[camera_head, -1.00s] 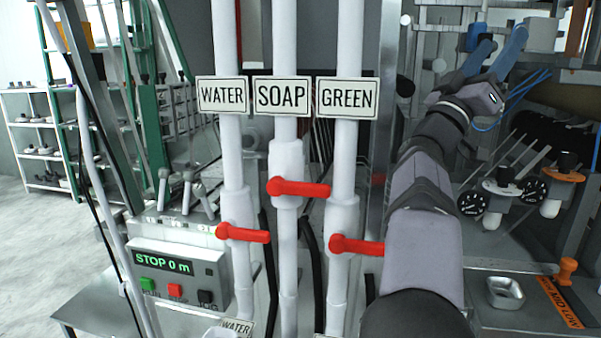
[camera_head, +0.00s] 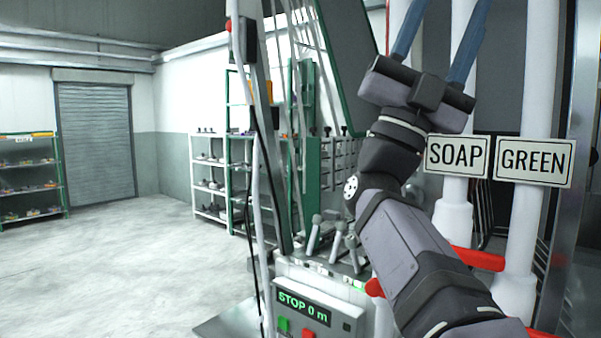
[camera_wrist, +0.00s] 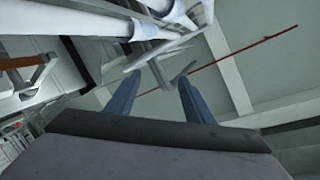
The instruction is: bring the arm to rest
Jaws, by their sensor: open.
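My gripper (camera_head: 437,45) is raised in front of the white pipes in the head view, its two blue fingers spread apart and pointing up. Nothing is between the fingers. In the wrist view the fingers (camera_wrist: 155,100) are also apart and empty, with the ceiling and pale pipes beyond them. My arm crosses the lower right of the head view and hides part of the pipes and valve handles.
White pipes carry a SOAP sign (camera_head: 456,157) and a GREEN sign (camera_head: 534,161). A red valve handle (camera_head: 478,259) is close beside my arm. A control box (camera_head: 312,308) reads STOP 0 m. Shelves (camera_head: 209,175) stand behind. Open floor (camera_head: 110,270) lies to the left.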

